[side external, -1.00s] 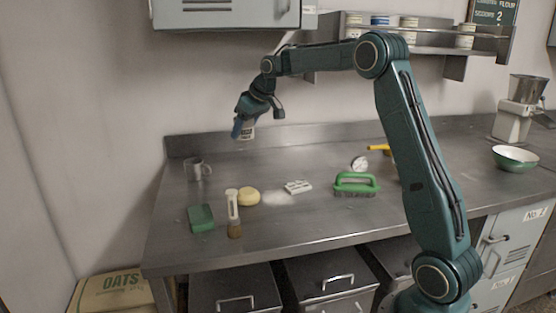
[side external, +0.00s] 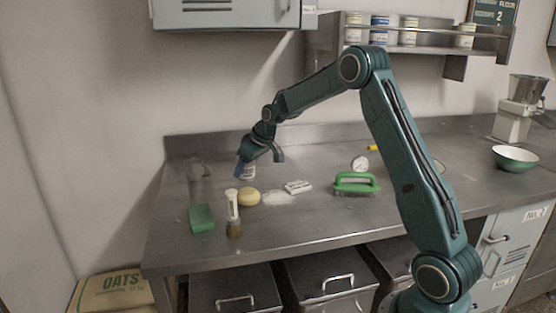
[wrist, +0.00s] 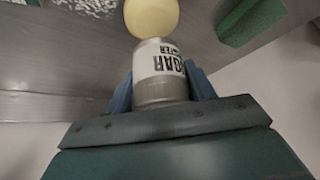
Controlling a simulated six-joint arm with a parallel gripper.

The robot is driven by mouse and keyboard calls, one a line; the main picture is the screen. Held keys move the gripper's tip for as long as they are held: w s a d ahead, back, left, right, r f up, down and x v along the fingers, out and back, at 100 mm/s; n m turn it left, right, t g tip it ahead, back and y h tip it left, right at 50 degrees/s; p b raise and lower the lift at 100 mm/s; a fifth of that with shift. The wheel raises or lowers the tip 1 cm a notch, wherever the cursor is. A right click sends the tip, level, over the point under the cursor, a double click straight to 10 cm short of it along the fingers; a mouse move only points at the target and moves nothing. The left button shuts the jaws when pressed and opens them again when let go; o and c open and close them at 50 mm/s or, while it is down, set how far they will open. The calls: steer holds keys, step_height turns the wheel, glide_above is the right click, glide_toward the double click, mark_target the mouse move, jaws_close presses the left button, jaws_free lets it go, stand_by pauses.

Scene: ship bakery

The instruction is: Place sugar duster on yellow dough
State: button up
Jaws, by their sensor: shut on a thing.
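The sugar duster (wrist: 158,72), a metal can with a white printed label, is held between the blue fingers of my gripper (wrist: 160,88) in the wrist view. In the side view my gripper (side external: 243,170) is low over the back left of the counter, and the duster (side external: 250,173) shows partly beside the fingers. The yellow dough (side external: 248,197) is a round lump on the counter, just in front of the duster. In the wrist view the dough (wrist: 151,15) appears just beyond the duster's end. I cannot tell whether the duster touches anything.
A brush (side external: 233,215) stands left of the dough, with a green block (side external: 201,217) farther left. White powder (side external: 277,198), a white block (side external: 297,187) and a green-handled brush (side external: 355,183) lie right. The metal counter (side external: 320,222) is clear in front.

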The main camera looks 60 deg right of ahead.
mark_target(254, 164)
steer(key=shift+f, duration=2.1)
steer(key=shift+f, duration=0.1)
steer(key=o, duration=1)
steer(key=shift+o, duration=0.2)
steer(key=shift+v, duration=0.95)
steer(key=v, duration=0.9)
steer(key=shift+s+r, duration=0.3)
steer(key=shift+r, duration=0.3)
